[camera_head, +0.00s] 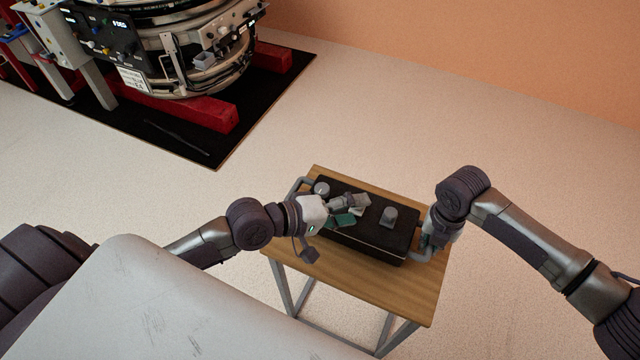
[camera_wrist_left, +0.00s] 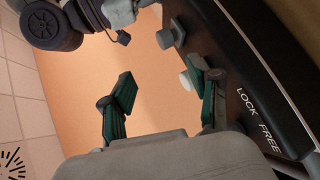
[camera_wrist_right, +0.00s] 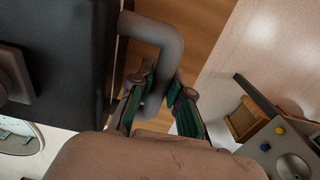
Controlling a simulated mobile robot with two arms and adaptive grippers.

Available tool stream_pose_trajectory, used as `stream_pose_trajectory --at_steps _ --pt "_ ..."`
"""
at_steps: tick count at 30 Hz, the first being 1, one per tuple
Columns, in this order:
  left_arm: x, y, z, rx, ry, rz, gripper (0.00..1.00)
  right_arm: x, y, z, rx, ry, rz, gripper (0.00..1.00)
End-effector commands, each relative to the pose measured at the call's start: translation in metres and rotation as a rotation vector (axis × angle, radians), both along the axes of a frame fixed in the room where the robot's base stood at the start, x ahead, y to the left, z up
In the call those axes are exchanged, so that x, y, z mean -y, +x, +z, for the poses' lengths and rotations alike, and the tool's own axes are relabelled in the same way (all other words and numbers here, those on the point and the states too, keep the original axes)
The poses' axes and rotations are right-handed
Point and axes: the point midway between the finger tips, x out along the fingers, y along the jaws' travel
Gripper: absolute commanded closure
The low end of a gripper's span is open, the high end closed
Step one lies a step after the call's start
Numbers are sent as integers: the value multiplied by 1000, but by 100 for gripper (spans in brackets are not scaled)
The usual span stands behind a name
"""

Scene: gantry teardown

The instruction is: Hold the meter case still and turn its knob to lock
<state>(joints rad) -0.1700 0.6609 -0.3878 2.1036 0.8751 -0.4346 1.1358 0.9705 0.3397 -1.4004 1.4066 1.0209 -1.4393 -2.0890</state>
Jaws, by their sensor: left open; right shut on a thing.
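The meter case (camera_head: 365,241) is a long black box lying on a small wooden table. Its right-end handle (camera_head: 421,257) is a grey bent bar. My right gripper (camera_wrist_right: 160,82) is shut on this handle (camera_wrist_right: 163,40). My left gripper (camera_head: 357,209) is open over the case top, its fingers spread. In the left wrist view a pale knob (camera_wrist_left: 188,81) shows close by one finger, not clasped. The words LOCK and FREE (camera_wrist_left: 258,120) are printed on the case (camera_wrist_left: 225,30). The finger hides part of the panel, so I cannot tell where the knob points.
A grey knob (camera_head: 389,215) and a round knob (camera_head: 322,188) stand on the case top. The wooden table (camera_head: 405,290) has bare margin in front. Large round machinery (camera_head: 190,55) with red supports stands on a black mat (camera_head: 240,130) behind left. The floor around is open.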

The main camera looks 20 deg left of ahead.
Motion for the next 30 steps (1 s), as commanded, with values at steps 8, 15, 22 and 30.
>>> stream_pose_trajectory --at_steps 8,15,22,30 --pt "-41 32 20 175 660 -400 39 0 0 0 1 1 0 100" --pt "-91 31 52 270 1079 -799 39 0 0 0 0 1 0 100" --pt "-121 22 74 305 1247 -1042 39 0 0 0 0 1 0 100" --pt "-120 24 57 306 1268 -1092 39 0 0 0 0 1 1 100"
